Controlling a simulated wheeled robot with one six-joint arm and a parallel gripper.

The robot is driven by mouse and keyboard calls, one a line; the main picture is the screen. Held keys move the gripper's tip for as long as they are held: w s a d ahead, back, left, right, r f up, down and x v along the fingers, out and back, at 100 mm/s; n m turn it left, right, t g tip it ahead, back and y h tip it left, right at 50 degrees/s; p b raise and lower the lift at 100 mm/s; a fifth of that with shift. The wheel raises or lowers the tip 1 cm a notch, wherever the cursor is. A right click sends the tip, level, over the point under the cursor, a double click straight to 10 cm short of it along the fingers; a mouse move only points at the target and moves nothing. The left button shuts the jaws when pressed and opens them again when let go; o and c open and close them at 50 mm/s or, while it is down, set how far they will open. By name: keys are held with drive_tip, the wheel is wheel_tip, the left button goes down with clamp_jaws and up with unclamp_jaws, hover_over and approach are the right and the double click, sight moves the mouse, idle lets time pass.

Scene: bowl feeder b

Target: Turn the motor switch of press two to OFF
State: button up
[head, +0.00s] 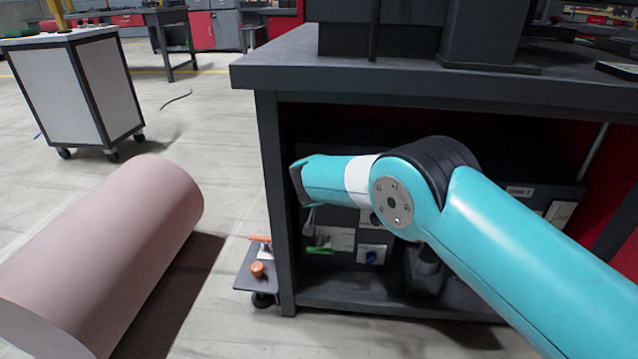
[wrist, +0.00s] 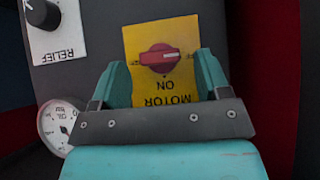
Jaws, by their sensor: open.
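The motor switch is a red knob (wrist: 160,58) on a yellow plate (wrist: 133,40) in the wrist view. The words MOTOR and ON on the plate appear upside down, with ON just below the knob. The knob's grip bar lies crosswise, roughly level in the picture. My gripper (wrist: 162,70) is open, its teal fingers on the left and right of the knob. I cannot tell whether they touch it. In the head view my arm hides the switch, and the fingers cannot be made out.
A black RELIEF knob (wrist: 42,14) and a round gauge (wrist: 60,125) sit left of the plate. The dark bench (head: 262,76) has a frame post (head: 272,190) near my arm. A low wheeled tray (head: 248,278) and a pink roll (head: 110,250) stand to the left.

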drive_tip(key=p+v, duration=0.5)
drive_tip(key=v, duration=1)
drive_tip(key=shift+s+r, duration=0.25)
drive_tip(key=shift+r, duration=0.1)
drive_tip(key=s+d+r+n+g+y, duration=0.25)
drive_tip(key=s+d+r+g, duration=0.25)
drive_tip(key=s+d+r, duration=0.8)
drive_tip(key=s+d+r+n+g+y, duration=0.1)
drive_tip(key=s+d+n, duration=0.15)
drive_tip(key=s, duration=0.45)
drive_tip(key=s+d+r+n+g, duration=0.1)
drive_tip(key=s+d+g, duration=0.15)
drive_tip(key=s, duration=0.45)
drive_tip(key=s+d+r+n+g+y, duration=0.1)
drive_tip(key=s+d+r, duration=0.15)
drive_tip(key=s, duration=0.45)
wheel_tip(320, 180, up, 35)
drive_tip(key=p, duration=3.6)
drive_tip(key=shift+d, duration=0.2)
drive_tip(key=shift+r+t, duration=0.1)
drive_tip(key=shift+t, duration=0.15)
